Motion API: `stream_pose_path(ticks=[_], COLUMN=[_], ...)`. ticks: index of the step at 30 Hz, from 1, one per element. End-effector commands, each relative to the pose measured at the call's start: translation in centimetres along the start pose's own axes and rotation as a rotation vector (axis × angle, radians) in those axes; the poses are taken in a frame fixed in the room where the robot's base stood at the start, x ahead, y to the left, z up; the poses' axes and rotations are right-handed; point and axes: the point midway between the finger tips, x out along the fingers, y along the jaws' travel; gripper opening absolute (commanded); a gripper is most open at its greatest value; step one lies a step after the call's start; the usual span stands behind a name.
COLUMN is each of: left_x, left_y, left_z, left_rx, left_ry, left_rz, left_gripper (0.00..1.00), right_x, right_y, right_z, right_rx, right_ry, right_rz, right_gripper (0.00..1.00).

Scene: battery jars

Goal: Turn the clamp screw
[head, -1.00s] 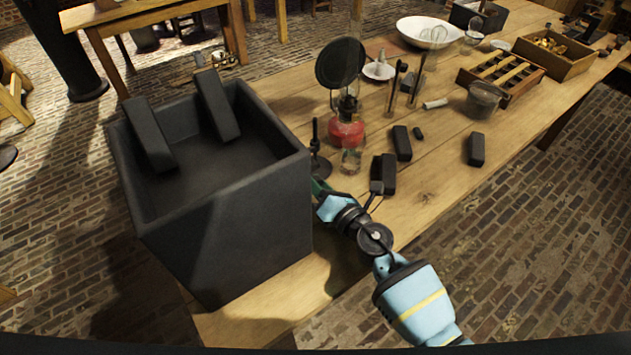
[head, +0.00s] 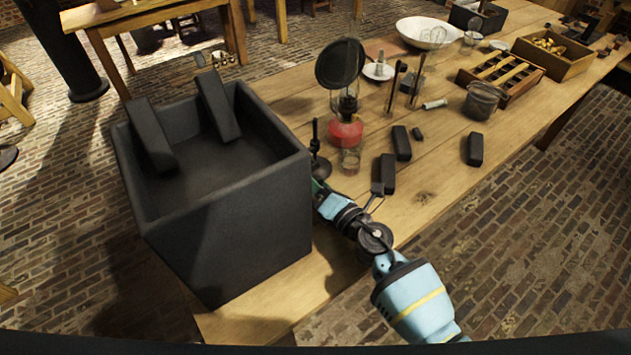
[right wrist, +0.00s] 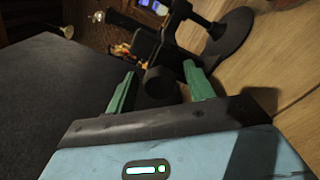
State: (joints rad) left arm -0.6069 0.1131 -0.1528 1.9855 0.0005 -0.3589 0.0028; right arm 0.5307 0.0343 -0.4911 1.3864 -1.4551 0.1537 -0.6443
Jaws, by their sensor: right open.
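A black clamp stand (head: 316,152) with a round base stands on the table beside the big dark box. In the right wrist view the clamp (right wrist: 176,38) is close ahead, its disc-shaped base (right wrist: 232,38) at upper right. A dark round knob (right wrist: 158,82), which looks like the clamp screw's end, sits between the two green fingers. My right gripper (right wrist: 160,76) is open around it, with a gap visible on the left; contact on the right is unclear. In the head view the right gripper (head: 317,186) is mostly hidden near the box's right wall. My left gripper is not in view.
A red lamp (head: 346,132) and a glass (head: 350,160) are close behind the clamp. Several black blocks (head: 401,143) lie to the right. The table's front edge is near.

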Motion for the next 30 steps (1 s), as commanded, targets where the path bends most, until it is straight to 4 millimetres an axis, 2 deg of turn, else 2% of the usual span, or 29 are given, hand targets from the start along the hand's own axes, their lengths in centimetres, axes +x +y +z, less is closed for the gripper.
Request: stream_pose_path(ticks=[5,12,16,21,30], left_x=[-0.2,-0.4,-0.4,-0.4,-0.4], left_y=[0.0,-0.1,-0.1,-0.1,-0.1], left_z=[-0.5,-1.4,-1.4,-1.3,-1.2], left_rx=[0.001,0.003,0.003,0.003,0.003], left_ry=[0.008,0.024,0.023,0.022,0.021], left_rz=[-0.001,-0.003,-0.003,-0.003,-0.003], left_gripper=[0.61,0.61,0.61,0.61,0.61], right_x=[-1.5,-5.3,-6.9,-7.8,-7.8], right_y=[0.0,0.1,-0.1,0.0,0.0], right_z=[0.1,0.1,0.0,0.0,0.0], right_rx=[-0.002,-0.002,-0.001,0.001,0.001], right_ry=[0.0,0.001,0.001,0.001,0.0], right_rz=[-0.001,0.0,-0.001,-0.001,-0.001], right_gripper=[0.53,0.53,0.53,0.53,0.53])
